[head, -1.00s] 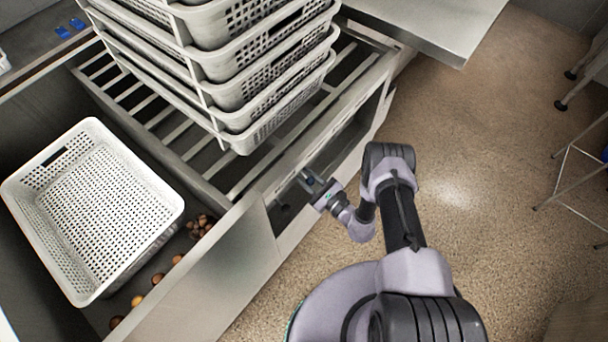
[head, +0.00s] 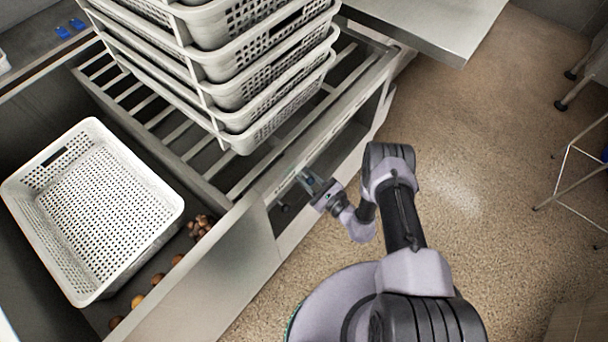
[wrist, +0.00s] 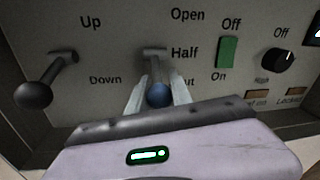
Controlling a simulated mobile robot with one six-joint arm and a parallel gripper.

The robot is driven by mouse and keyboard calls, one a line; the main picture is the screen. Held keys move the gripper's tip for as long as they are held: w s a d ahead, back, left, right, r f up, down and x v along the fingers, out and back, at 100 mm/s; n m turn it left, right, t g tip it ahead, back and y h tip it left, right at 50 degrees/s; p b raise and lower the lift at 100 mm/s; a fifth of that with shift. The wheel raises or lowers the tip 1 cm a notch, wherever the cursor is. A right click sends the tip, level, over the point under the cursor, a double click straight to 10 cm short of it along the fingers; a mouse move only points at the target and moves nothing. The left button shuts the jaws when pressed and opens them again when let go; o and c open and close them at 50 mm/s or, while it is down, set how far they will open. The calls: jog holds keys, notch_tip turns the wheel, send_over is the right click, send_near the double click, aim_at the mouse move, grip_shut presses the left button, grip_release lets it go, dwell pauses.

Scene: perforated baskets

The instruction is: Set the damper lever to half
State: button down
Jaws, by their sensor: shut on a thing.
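The damper lever (wrist: 158,95) has a blue knob on a stem that comes out of a grey panel, beside the words Open, Half and a partly covered lowest label. Its stem meets the panel about level with Half. My gripper (wrist: 158,98) is shut on the knob, one finger on each side. In the head view my gripper (head: 309,181) reaches the panel on the front of the slatted bench, and the lever there is too small to read.
A second lever (wrist: 33,95) with a dark knob stands to the left, marked Up and Down. A green switch (wrist: 228,52) and a black dial (wrist: 278,60) sit to the right. Stacked baskets (head: 240,85) stand on the slats above. Open floor lies to the right.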

dwell(0.6)
jog(key=p, duration=0.1)
jog(key=r+g+h+p, duration=0.1)
jog(key=g+h+p, duration=0.1)
jog(key=shift+s+d+r+p, duration=0.15)
jog(key=shift+s+d+p, duration=0.1)
jog(key=shift+d+p, duration=0.15)
jog(key=shift+s+d+r+g+h+p, duration=0.1)
jog(key=shift+r+g+h+p, duration=0.1)
jog(key=shift+g+h+p, duration=0.4)
jog(key=shift+s+d+r+g+h+p, duration=0.1)
jog(key=shift+r+g+h+p, duration=0.15)
jog(key=shift+h+p, duration=0.4)
jog(key=shift+f+g, duration=0.1)
jog(key=shift+g, duration=0.15)
jog(key=shift+n, duration=0.3)
jog(key=c, duration=1.1)
grip_release()
jog(key=shift+c, duration=0.2)
